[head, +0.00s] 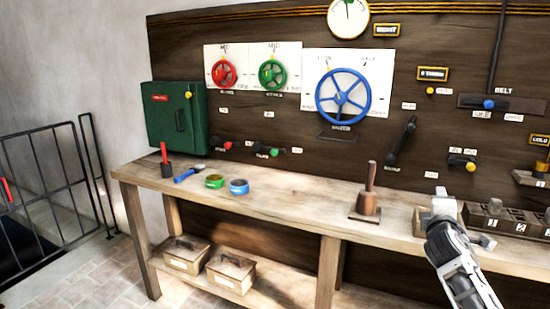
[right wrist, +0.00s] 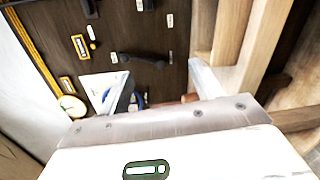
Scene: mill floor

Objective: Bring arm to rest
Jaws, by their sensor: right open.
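My right arm reaches in from the bottom right of the head view. Its gripper (head: 438,203) is over the right part of the workbench (head: 285,190), in front of the dark wall panel. In the right wrist view the gripper's two fingers (right wrist: 160,88) stand apart, with nothing seen held between them. A small pale block (head: 421,222) shows beside the gripper; whether they touch cannot be told. My left gripper is not in view.
A wooden-handled tool (head: 368,192) stands left of the gripper. A numbered rack (head: 505,217) is to its right. Behind are a dark lever (head: 401,140) and a blue handwheel (head: 343,97).

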